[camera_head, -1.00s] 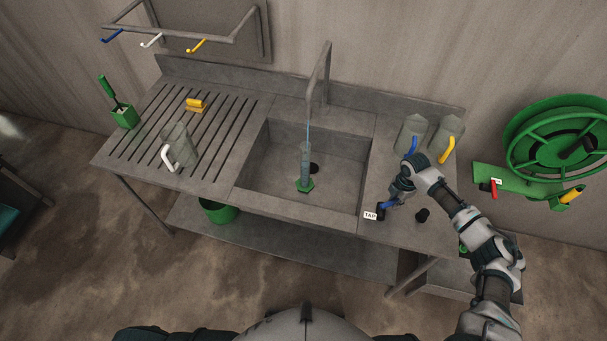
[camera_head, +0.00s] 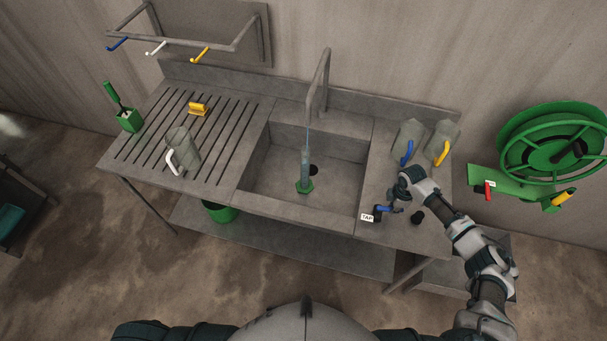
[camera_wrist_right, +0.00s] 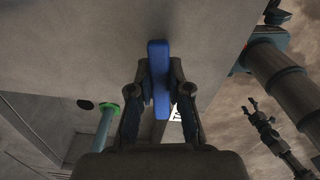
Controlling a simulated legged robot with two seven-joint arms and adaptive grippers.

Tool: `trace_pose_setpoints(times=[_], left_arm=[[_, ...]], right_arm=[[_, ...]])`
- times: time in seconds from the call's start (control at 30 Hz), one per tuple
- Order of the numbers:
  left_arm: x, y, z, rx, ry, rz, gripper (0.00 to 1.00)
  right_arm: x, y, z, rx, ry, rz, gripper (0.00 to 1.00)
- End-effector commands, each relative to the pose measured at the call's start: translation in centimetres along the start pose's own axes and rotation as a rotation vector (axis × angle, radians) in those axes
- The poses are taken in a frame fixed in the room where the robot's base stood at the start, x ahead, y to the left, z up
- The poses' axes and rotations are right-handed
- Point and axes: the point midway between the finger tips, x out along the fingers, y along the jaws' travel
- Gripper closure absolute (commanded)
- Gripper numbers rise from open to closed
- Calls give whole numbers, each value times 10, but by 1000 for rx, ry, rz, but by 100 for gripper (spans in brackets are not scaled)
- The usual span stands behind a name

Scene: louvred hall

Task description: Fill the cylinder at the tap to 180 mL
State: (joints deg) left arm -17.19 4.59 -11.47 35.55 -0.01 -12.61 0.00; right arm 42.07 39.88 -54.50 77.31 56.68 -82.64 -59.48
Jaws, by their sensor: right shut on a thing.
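A clear measuring cylinder (camera_head: 305,165) with a green base stands upright in the sink, below the grey spout (camera_head: 321,80). A thin line, apparently water, runs from the spout to its mouth. The level against its marks is too small to read. The cylinder's green end also shows in the right wrist view (camera_wrist_right: 107,108). The tap's blue lever (camera_head: 384,209) sits beside the TAP label, right of the sink. My right gripper (camera_head: 399,207) is shut on this lever; the right wrist view shows the blue lever (camera_wrist_right: 159,75) between both fingers. My left gripper is not in view.
Two grey jugs with blue (camera_head: 407,152) and yellow (camera_head: 441,153) handles stand behind my right gripper. A white-handled jug (camera_head: 184,150) and yellow block (camera_head: 198,109) are on the slatted drainer. A black knob (camera_head: 418,217) is close right of the lever. A green reel (camera_head: 550,145) hangs right.

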Motion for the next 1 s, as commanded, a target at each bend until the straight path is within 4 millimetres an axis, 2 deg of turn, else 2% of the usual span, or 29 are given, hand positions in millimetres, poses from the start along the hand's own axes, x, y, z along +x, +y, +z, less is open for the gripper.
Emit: trace_pose_setpoints(times=[0.03,0.13,0.17,0.27,0.6,1.0], left_arm=[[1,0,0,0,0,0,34],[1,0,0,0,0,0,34],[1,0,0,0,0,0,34],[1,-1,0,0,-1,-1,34],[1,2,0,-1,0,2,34],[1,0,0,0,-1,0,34]], right_arm=[[-1,-2,11,88,-17,9,100],[0,-9,9,214,-16,9,100],[-1,-8,9,217,-17,10,78],[0,-8,8,211,-17,8,53],[-4,-10,-1,203,-17,6,53],[-55,-10,-2,200,-14,7,53]])
